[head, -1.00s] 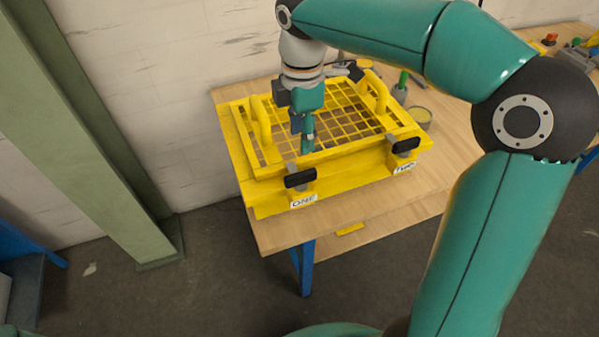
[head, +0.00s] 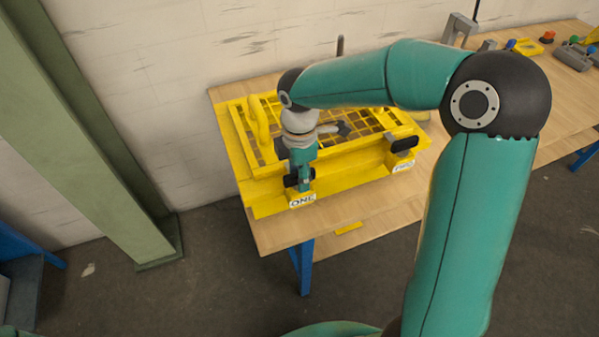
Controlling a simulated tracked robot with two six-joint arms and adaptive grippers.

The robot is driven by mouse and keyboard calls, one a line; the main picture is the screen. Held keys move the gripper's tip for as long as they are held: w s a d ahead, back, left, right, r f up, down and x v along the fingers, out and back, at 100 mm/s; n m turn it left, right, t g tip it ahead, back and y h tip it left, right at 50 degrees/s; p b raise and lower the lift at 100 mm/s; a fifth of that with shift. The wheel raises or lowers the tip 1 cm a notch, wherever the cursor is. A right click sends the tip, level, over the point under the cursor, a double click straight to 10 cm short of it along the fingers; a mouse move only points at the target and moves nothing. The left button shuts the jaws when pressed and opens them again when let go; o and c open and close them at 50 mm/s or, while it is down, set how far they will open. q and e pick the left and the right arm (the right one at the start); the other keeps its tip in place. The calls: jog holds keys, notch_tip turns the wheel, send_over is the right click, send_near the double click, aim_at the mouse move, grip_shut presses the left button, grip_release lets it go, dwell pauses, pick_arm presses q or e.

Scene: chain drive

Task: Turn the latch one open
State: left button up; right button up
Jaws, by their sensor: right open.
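Latch one, a black handle (head: 290,181) above the label "ONE" (head: 302,201), sits on the front left of the yellow guard box (head: 262,205). My right gripper (head: 304,186) points down at latch one and covers much of its handle. The gripper is open; I cannot tell whether its fingers touch the handle or stand around it. Latch two, another black handle (head: 404,144), is on the front right of the box, clear of the gripper. My left gripper is not in view.
The box has a yellow mesh lid with a raised handle (head: 258,124) and stands on a wooden table (head: 330,219). A green post (head: 85,130) stands at the left.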

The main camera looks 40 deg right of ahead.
jog(key=shift+c, duration=0.4)
grip_shut()
